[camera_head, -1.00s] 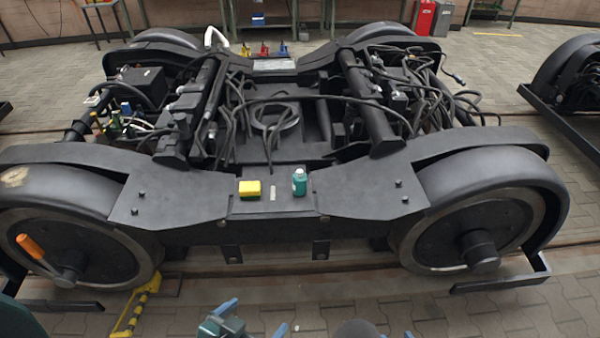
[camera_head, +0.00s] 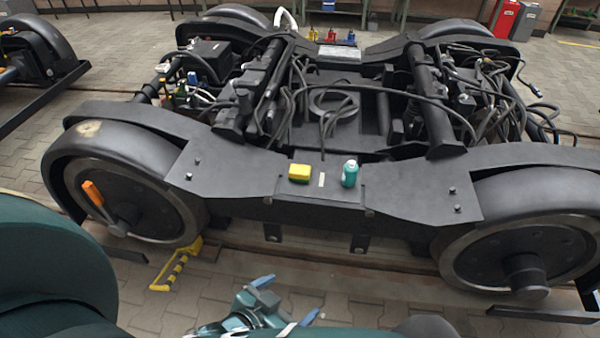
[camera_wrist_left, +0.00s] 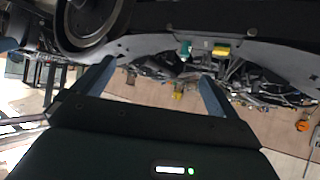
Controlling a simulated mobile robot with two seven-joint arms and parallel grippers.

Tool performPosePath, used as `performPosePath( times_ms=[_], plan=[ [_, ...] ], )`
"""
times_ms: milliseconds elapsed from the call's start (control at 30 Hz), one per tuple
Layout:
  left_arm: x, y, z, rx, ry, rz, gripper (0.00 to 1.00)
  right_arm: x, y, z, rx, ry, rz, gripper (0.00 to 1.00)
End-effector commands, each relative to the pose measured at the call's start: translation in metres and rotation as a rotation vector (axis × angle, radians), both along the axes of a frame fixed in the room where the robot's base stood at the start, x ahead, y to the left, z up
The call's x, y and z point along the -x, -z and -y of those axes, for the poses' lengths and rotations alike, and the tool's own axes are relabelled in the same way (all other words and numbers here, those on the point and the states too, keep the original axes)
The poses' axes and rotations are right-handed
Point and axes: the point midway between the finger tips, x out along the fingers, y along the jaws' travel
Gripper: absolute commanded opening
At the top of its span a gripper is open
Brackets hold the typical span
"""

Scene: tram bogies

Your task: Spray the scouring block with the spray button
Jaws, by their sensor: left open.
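The yellow scouring block (camera_head: 299,172) lies on the flat black middle plate of the bogie frame. A teal bottle (camera_head: 349,175) with a pale top stands upright on the same plate, to the right of the block and apart from it. The spray button on its top is too small to make out. My left gripper (camera_head: 287,299) is open and empty, low in front of the bogie and apart from both. In the left wrist view, upside down, the bottle (camera_wrist_left: 186,48) and block (camera_wrist_left: 221,51) show beyond the open fingers (camera_wrist_left: 153,85). My right gripper is not in view.
The black bogie frame (camera_head: 235,165) has wheels on both sides and cables behind the plate. An orange-handled lever (camera_head: 92,192) sits at the left wheel. A yellow-and-black piece (camera_head: 172,270) lies on the paved floor. Small coloured items (camera_head: 331,37) stand at the back.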

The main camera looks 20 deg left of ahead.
Motion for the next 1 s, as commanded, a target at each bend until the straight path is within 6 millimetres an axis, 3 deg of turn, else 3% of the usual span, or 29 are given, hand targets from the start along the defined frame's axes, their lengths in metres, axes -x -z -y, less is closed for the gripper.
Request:
performPosePath(
  times_ms=[267, 1000],
  plan=[
    [-0.0003, -0.0002, 0.0000, 0.000, 0.000, 0.001, 0.98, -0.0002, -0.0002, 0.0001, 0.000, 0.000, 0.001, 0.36],
    [-0.0004, -0.0004, 0.0002, 0.000, 0.000, 0.001, 0.37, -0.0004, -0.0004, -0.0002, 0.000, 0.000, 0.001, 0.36]
  ],
)
